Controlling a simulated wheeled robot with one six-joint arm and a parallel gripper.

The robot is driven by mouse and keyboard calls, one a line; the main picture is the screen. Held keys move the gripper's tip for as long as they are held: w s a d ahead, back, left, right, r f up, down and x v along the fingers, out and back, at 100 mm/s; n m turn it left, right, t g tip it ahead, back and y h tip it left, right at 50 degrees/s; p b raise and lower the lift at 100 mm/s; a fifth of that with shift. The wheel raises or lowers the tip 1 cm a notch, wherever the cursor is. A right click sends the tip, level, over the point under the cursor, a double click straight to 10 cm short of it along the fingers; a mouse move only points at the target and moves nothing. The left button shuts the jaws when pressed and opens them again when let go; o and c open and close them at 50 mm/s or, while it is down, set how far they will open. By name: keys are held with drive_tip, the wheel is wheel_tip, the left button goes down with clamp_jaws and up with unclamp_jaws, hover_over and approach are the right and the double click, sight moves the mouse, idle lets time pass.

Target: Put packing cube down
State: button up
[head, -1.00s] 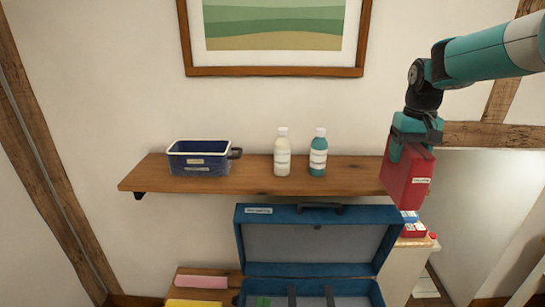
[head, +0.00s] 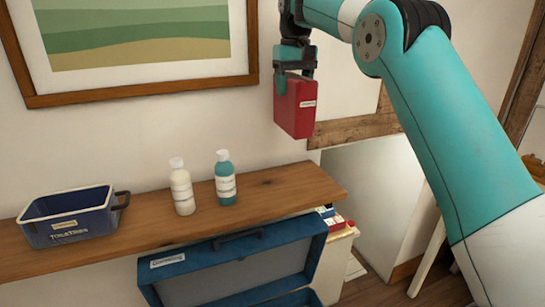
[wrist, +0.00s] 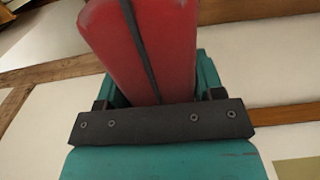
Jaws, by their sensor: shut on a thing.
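The packing cube (head: 297,104) is a red, box-shaped pouch with a small white label. My gripper (head: 294,80) is shut on its top end, and the cube hangs upright in the air, above and beyond the right end of the wooden shelf in the head view. In the wrist view the red cube (wrist: 145,45) fills the space between the teal fingers, with a dark zip line down its side. Nothing touches the cube from below.
The wooden shelf (head: 265,192) holds a blue toiletries bin (head: 75,220), a white bottle (head: 182,190) and a teal bottle (head: 225,180). Its right end is clear. An open blue suitcase (head: 235,268) stands below. A framed picture (head: 140,90) hangs on the wall.

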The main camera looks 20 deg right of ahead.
wheel_tip(320, 180, down, 18)
drive_tip(key=p, duration=0.3)
drive_tip(key=shift+r+p, duration=0.25)
drive_tip(key=shift+p, duration=0.05)
drive_tip(key=o, duration=1.1)
drive_tip(key=shift+f, duration=0.15)
